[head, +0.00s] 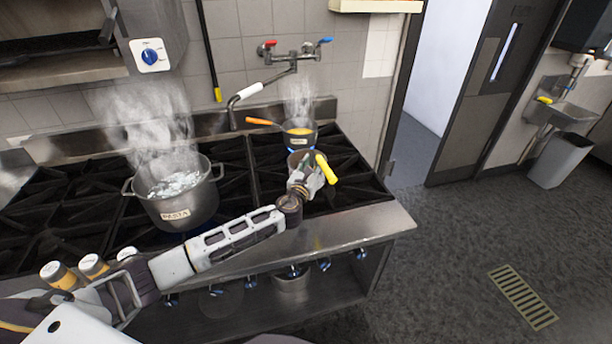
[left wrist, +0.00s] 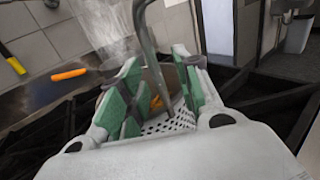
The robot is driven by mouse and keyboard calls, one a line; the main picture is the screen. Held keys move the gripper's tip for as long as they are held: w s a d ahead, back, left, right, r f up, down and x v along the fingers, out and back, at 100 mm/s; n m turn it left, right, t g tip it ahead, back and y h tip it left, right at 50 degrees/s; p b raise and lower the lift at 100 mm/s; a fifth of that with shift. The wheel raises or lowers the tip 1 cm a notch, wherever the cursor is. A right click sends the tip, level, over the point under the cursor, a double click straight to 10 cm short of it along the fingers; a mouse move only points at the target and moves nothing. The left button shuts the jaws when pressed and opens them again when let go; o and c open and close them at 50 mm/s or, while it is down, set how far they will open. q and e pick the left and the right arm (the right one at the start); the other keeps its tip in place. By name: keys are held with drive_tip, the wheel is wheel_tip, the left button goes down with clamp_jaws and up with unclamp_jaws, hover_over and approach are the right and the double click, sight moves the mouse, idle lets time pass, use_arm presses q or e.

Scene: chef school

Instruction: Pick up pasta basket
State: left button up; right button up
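The pasta basket (head: 299,158) is on the right part of the stove in the head view, mostly hidden by my left gripper. A yellow grip (head: 326,169) shows beside the gripper and seems to belong to it. In the left wrist view, its perforated wall (left wrist: 170,123) and a dark curved handle (left wrist: 150,55) show between the green finger pads. My left gripper (head: 313,174) is at the basket; its fingers (left wrist: 158,75) are apart, with a gap around the handle. My right gripper is out of view.
A steaming pot labelled PASTA (head: 178,196) stands on the left burners. A smaller steaming pan (head: 299,133) with orange contents and an orange handle is behind the basket. A faucet (head: 285,62) hangs over the stove. Open floor (head: 440,260) lies to the right.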

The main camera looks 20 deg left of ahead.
use_arm(q)
drive_tip(key=shift+w, duration=0.15)
drive_tip(key=shift+c, duration=0.5)
clamp_jaws()
